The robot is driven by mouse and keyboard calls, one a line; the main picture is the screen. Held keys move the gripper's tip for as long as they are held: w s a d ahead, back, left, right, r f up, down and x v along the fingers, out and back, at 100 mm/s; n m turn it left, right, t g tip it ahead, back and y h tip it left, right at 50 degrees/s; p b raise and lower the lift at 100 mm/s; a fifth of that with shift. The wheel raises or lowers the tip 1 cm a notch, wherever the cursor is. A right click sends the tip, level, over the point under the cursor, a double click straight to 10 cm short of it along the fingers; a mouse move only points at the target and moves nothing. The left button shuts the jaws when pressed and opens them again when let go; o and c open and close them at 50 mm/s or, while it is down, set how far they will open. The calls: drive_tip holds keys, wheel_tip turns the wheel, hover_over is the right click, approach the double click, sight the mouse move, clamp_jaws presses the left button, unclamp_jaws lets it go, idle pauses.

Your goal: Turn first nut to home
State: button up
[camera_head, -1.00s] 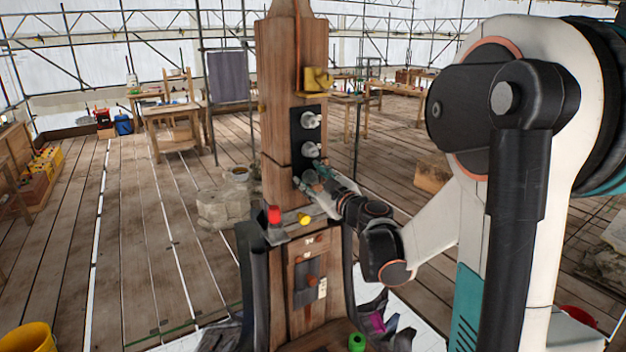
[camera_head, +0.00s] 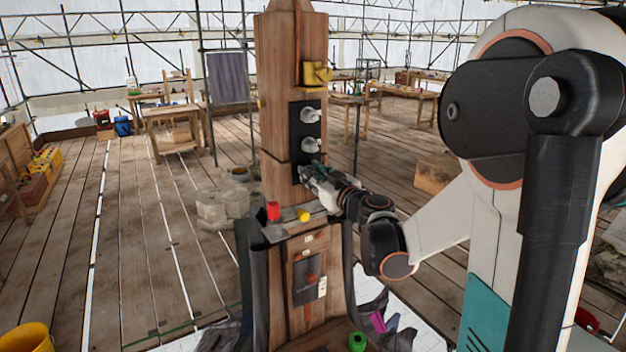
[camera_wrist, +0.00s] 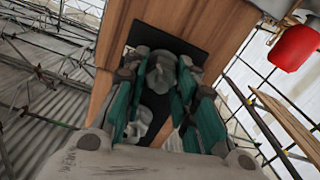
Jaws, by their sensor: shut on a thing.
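A tall wooden post (camera_head: 290,65) stands in the middle of the head view with a dark plate (camera_head: 296,130) on its face. Two pale grey nuts show on the plate, an upper one (camera_head: 311,115) and a middle one (camera_head: 311,145). My gripper (camera_head: 306,173) is at the plate's lower end and hides what it holds there. In the wrist view, the teal fingers stand on both sides of a grey lobed nut (camera_wrist: 161,72) and are shut on it. Another grey nut (camera_wrist: 140,122) shows below, partly hidden by the fingers. How far the held nut is turned cannot be told.
A red part (camera_head: 273,211) and a yellow knob (camera_head: 304,215) sit on the ledge below my gripper; the red part also shows in the wrist view (camera_wrist: 295,47). A yellow block (camera_head: 316,74) is fixed higher on the post. Stone blocks (camera_head: 222,208) lie left on open plank floor.

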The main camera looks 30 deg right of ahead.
drive_tip(key=m+b, duration=0.1)
drive_tip(key=m, duration=0.4)
drive_tip(key=m+b, duration=0.2)
drive_tip(key=m, duration=0.4)
drive_tip(key=m+b, duration=0.2)
drive_tip(key=m, duration=0.3)
drive_tip(key=shift+d+f+m, duration=0.25)
drive_tip(key=shift+d+m, duration=0.05)
drive_tip(key=m+b, duration=0.1)
drive_tip(key=m, duration=0.4)
drive_tip(key=shift+f, duration=0.1)
drive_tip(key=shift+a+f+m+b, duration=0.1)
drive_tip(key=shift+m+b, duration=0.25)
drive_tip(key=shift+m, duration=3.15)
drive_tip(key=shift+a+f+m+b, duration=0.15)
drive_tip(key=shift+m+b, duration=0.25)
drive_tip(key=shift+m, duration=3.1)
drive_tip(key=shift+a+r+m+b, duration=0.1)
drive_tip(key=shift+m+b, duration=0.25)
drive_tip(key=shift+m, duration=3.15)
